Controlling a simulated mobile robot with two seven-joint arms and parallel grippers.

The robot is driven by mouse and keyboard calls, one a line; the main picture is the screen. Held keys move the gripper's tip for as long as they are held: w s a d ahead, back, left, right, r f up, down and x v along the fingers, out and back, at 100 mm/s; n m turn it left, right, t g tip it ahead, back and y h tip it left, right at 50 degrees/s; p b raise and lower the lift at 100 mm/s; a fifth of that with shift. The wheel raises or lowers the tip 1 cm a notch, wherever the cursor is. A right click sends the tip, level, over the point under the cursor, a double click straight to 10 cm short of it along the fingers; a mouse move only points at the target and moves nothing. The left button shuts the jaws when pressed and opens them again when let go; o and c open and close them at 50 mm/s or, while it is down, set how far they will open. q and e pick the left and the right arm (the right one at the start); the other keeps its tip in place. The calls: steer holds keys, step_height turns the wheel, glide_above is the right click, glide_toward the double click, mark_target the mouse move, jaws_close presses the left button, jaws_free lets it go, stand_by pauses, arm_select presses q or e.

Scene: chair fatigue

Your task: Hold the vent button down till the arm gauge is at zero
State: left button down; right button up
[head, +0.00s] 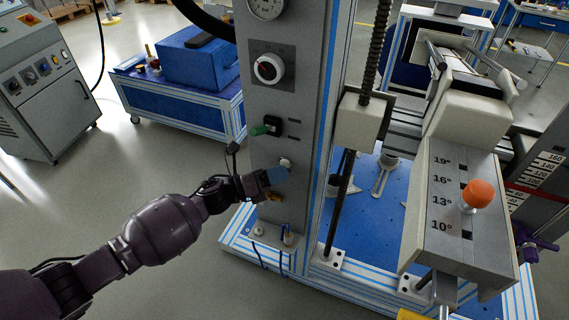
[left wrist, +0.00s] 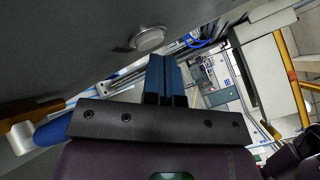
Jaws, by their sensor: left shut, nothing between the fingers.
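A round silver button (head: 285,163), apparently the vent button, sits on the front of the grey column (head: 290,105). It also shows in the left wrist view (left wrist: 148,39). My left gripper (head: 277,176) is shut and empty, its blue fingertips at the column just below the button. In the left wrist view the fingers (left wrist: 165,80) point toward the panel close beside the button; I cannot tell whether they touch it. A round dial gauge (head: 266,7) is at the column's top, cut off by the picture edge; its reading is too small to tell. My right gripper is not in view.
A brass-coloured fitting (head: 274,196) is just below my gripper. Right of the column stand a threaded rod (head: 376,50) and an angle-marked block (head: 452,200) with an orange knob (head: 479,193).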

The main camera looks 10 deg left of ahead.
arm_select(q)
steer(key=shift+w, duration=0.45)
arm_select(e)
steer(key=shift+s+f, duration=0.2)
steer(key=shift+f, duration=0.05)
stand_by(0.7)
arm_select(q)
steer(key=shift+s+f, duration=0.1)
steer(key=shift+f, duration=0.2)
stand_by(3.4)
steer(key=shift+s, duration=0.1)
steer(key=shift+s+a+f, duration=0.15)
steer(key=shift+s+a, duration=0.15)
steer(key=shift+s, duration=0.4)
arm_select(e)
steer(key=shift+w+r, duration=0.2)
arm_select(q)
steer(key=s, duration=0.1)
steer(key=s+p, duration=0.1)
steer(key=s, duration=0.2)
steer(key=shift+s+a+r, duration=0.25)
steer(key=shift+s+a, duration=0.05)
steer(key=shift+s, duration=0.1)
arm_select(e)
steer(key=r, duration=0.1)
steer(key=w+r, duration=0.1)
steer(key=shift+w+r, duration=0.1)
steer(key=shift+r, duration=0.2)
